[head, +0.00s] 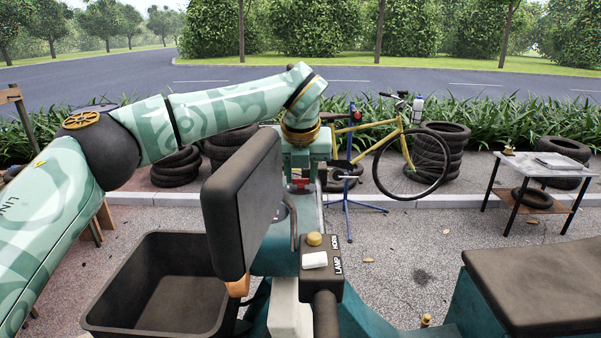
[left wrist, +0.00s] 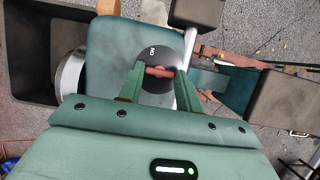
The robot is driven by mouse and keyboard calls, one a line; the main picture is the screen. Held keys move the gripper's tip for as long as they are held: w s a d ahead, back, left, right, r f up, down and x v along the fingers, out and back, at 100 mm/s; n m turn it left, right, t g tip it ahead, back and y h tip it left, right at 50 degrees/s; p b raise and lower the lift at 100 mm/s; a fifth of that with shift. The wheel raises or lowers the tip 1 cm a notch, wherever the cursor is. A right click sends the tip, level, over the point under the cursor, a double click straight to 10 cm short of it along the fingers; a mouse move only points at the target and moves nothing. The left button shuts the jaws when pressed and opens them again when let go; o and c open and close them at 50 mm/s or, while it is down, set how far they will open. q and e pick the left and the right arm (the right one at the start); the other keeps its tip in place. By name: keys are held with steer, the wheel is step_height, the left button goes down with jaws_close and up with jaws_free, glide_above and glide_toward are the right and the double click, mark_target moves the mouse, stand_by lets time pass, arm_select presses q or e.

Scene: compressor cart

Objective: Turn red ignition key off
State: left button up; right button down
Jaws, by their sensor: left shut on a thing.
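The red ignition key (left wrist: 159,72) sits on a dark round switch plate (left wrist: 156,87) marked "ON" in the left wrist view. My left gripper (left wrist: 160,76) is shut on the key, one green finger on each side of it. The key's bar lies roughly across the gap between the fingers. In the head view my left gripper (head: 301,172) points down at the cart's teal body, and a bit of red (head: 301,183) shows at its tips. The plate is mostly hidden there. My right gripper is in neither view.
A control box (head: 320,258) labelled LAMP and HORN is in front. A dark seat (head: 540,285) is at right. A bicycle (head: 400,150) and tires stand behind.

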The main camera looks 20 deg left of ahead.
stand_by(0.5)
arm_select(q)
steer(key=o, duration=1)
steer(key=shift+r, duration=0.15)
steer(key=v, duration=1.6)
steer(key=shift+s+d, duration=0.1)
